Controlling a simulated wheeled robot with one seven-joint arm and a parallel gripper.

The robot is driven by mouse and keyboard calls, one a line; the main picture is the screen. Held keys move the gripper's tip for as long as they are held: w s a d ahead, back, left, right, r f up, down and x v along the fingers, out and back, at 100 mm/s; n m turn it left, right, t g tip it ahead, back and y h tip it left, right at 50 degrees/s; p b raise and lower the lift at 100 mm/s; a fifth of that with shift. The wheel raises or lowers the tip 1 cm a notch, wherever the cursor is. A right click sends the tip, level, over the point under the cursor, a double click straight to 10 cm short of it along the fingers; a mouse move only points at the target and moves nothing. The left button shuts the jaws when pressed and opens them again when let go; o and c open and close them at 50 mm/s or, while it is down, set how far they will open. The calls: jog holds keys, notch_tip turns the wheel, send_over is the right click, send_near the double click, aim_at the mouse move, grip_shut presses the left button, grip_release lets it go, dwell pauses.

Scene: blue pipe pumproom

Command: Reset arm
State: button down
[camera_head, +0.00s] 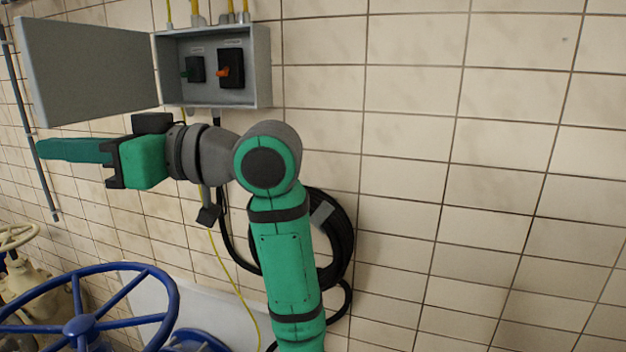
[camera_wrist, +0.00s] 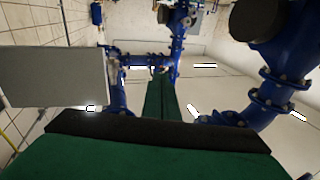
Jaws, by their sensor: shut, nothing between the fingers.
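My gripper (camera_head: 75,151) is at the left in the head view, green, pointing left, just below the open door of a grey electrical box. Its fingers are together and hold nothing. In the wrist view the green fingers (camera_wrist: 160,97) meet in one narrow shape at the centre. My arm rises from the bottom of the head view and bends left at the elbow, in front of the tiled wall.
The grey box (camera_head: 262,65) on the wall has its door (camera_head: 88,70) swung open to the left; the door also shows in the wrist view (camera_wrist: 55,76). Inside are a green-handled switch (camera_head: 194,70) and an orange-handled switch (camera_head: 230,69). A blue handwheel (camera_head: 85,325) stands lower left. Black hose (camera_head: 343,235) hangs behind my arm.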

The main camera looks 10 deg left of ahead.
jog(key=w+d+f+m+t, duration=0.3)
jog(key=w+f+m+t, duration=0.4)
jog(key=f, duration=0.5)
jog(key=w+d+f+m+t, duration=0.3)
jog(key=w+f+m+t, duration=0.1)
jog(key=w+f, duration=0.7)
jog(key=s+d+f+m+t+h, duration=0.1)
jog(key=d+f+m+t+h, duration=0.35)
jog(key=f, duration=0.75)
jog(key=s+d+f+m+t+h, duration=0.1)
jog(key=d+f+m+t+h, duration=0.4)
jog(key=f, duration=0.7)
jog(key=s+d+f+m+g+h, duration=0.1)
jog(key=s+d+f+h, duration=0.2)
jog(key=s+d+f, duration=0.45)
jog(key=s+d+f+m+g+h, duration=0.1)
jog(key=s+d+f+h, duration=0.1)
jog(key=s+d+f, duration=0.5)
jog(key=s+d+f+n+h, duration=0.1)
jog(key=s+d+n+h, duration=0.1)
jog(key=s, duration=1)
jog(key=s+d+f+n+h, duration=0.1)
jog(key=s+d+f, duration=0.1)
jog(key=s, duration=1.1)
jog(key=shift+s+d+f+n+g+h, duration=0.2)
jog(key=shift+d+n+g+h, duration=0.15)
jog(key=shift+d+g, duration=0.15)
